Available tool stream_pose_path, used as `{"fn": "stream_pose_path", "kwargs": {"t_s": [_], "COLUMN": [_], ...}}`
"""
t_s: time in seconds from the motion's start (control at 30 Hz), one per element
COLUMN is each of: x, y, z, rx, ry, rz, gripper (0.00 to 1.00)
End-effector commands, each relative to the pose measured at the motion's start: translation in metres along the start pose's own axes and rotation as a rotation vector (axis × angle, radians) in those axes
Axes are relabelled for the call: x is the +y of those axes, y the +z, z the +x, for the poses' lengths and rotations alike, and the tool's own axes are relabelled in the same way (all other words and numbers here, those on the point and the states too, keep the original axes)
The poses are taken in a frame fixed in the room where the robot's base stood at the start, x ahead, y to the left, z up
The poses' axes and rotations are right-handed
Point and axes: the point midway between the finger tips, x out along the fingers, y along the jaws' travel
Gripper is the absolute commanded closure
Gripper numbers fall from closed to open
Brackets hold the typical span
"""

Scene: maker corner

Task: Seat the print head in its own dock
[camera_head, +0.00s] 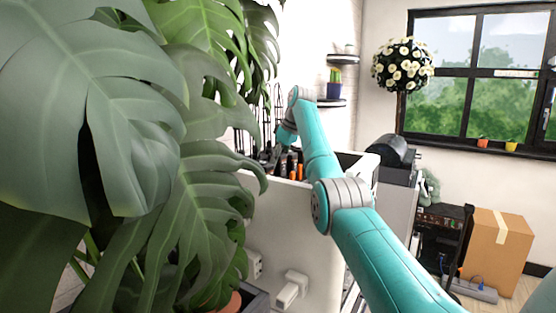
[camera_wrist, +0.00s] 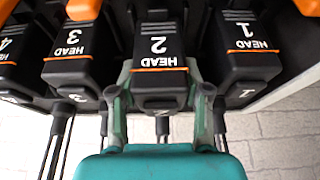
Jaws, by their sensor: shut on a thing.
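A black print head marked "HEAD 2" (camera_wrist: 158,48), with an orange band, is in the middle of the wrist view, its lettering upside down. My gripper (camera_wrist: 161,92) has one pale finger on each side of its near end and is shut on it. It stands in a row between "HEAD 1" (camera_wrist: 247,45) and "HEAD 3" (camera_wrist: 70,45). Its dock is hidden, so I cannot tell whether it is seated. In the head view my arm reaches to black and orange tools (camera_head: 290,168) behind a white panel; the gripper tips cannot be made out there.
A "HEAD 4" block (camera_wrist: 8,50) is at the left edge of the wrist view. Dark cables (camera_wrist: 57,140) hang below the heads, before a pale brick wall (camera_wrist: 280,140). Large plant leaves (camera_head: 120,130) block the left of the head view. A cardboard box (camera_head: 497,250) stands at right.

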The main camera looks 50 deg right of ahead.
Motion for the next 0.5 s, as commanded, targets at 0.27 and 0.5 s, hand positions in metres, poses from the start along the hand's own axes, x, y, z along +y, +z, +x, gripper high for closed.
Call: {"fn": "stream_pose_path", "kwargs": {"t_s": [0.27,0.5], "x": [0.0000,0.0000], "y": [0.0016,0.0016], "z": [0.0038,0.0038], "rx": [0.000,0.000], "ry": [0.000,0.000], "rz": [0.000,0.000], "gripper": [0.97,0.97]}}
